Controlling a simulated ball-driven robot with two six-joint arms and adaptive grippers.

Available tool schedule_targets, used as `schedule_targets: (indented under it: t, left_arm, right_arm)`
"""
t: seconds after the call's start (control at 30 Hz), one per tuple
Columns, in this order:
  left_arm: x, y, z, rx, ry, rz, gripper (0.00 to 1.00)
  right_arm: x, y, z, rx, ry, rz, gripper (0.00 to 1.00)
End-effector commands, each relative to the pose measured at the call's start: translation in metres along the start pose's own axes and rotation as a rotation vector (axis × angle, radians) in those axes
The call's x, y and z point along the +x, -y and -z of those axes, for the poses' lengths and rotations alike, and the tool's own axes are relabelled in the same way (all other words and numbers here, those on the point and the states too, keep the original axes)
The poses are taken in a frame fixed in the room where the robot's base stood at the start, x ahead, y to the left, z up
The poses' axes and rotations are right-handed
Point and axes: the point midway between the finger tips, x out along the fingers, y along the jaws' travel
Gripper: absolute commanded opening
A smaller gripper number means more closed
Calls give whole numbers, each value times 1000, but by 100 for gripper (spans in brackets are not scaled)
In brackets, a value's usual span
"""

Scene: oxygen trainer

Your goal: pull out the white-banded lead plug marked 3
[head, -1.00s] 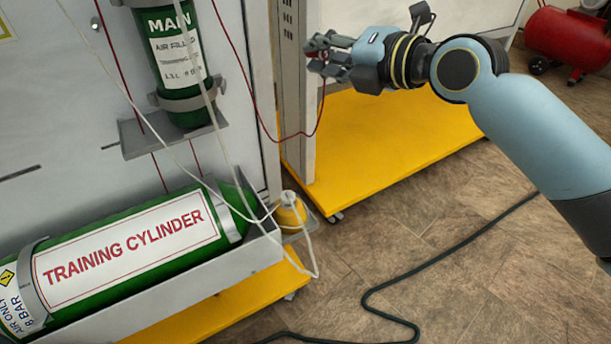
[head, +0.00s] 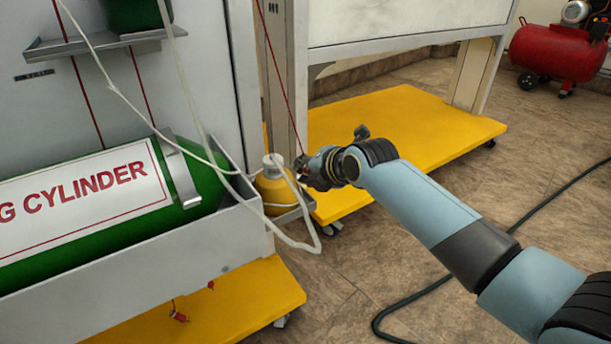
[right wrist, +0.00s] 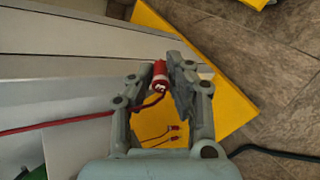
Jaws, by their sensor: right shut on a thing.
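My right gripper (head: 303,168) is low beside the yellow bottle in the head view, with a red lead (head: 279,75) running up from it. In the right wrist view the gripper (right wrist: 157,84) is shut on a red plug (right wrist: 159,71) with a white band. A dark mark on the band looks like a 3, but it is small. The plug's red lead curls back between the fingers. I cannot see a socket at the plug's tip. My left gripper is not in view.
The yellow bottle (head: 272,187) stands close left of the gripper, with a white hose around it. The training cylinder (head: 90,205) lies in a grey trough at left. The tiled floor (head: 345,285) has a dark hose.

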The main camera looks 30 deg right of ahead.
Motion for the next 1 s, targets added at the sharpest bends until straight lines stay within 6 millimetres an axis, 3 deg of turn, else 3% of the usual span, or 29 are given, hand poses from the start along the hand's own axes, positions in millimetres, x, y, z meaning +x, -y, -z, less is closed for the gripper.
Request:
schedule_targets:
  t: [0.07,0.1,0.3,0.67,1.0]
  left_arm:
    - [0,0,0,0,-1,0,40]
    - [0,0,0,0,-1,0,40]
    - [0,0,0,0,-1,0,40]
    - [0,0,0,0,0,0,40]
    - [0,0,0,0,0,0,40]
  right_arm:
    - [-1,-1,-1,0,1,-2,0]
    - [-1,-1,-1,0,1,-2,17]
    - [-1,-1,0,0,0,-2,42]
    - [-9,0,0,-1,0,-1,42]
    - [-81,0,0,-4,1,-1,42]
